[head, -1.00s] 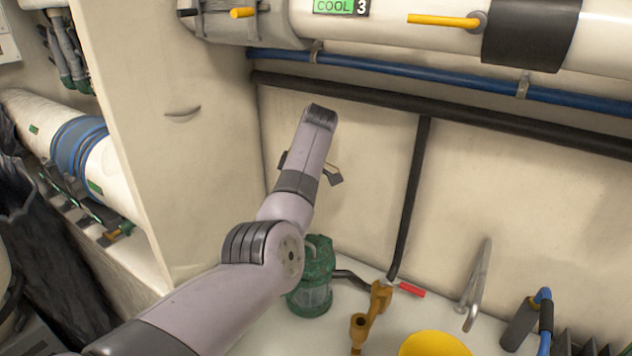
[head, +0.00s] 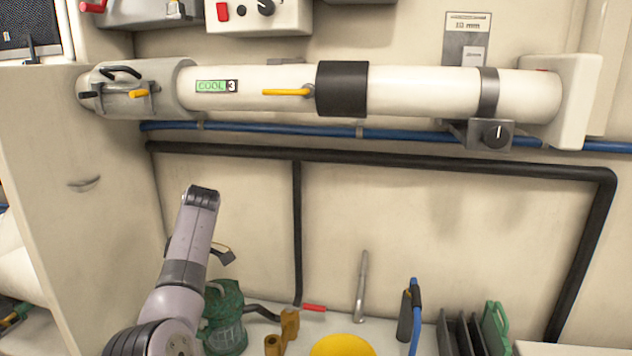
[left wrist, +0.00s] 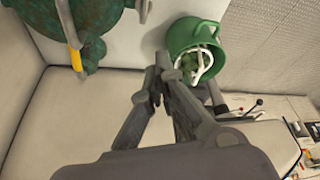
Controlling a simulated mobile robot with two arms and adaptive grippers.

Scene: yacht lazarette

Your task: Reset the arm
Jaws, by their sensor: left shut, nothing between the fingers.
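My left arm (head: 187,245) rises from the bottom left in the head view, its wrist end standing in front of the cream wall. Its gripper is mostly hidden behind the arm there. In the left wrist view my left gripper (left wrist: 158,75) has its fingers together at the tips with nothing between them. The fingers point toward a green bucket (left wrist: 180,38) holding a white rope or hose; I cannot tell how far apart they are. My right arm and gripper are in neither view.
A green strainer (head: 226,325) stands close beside my left arm, with brass fittings (head: 290,325) to its right. A yellow round thing (head: 342,346) lies on the counter.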

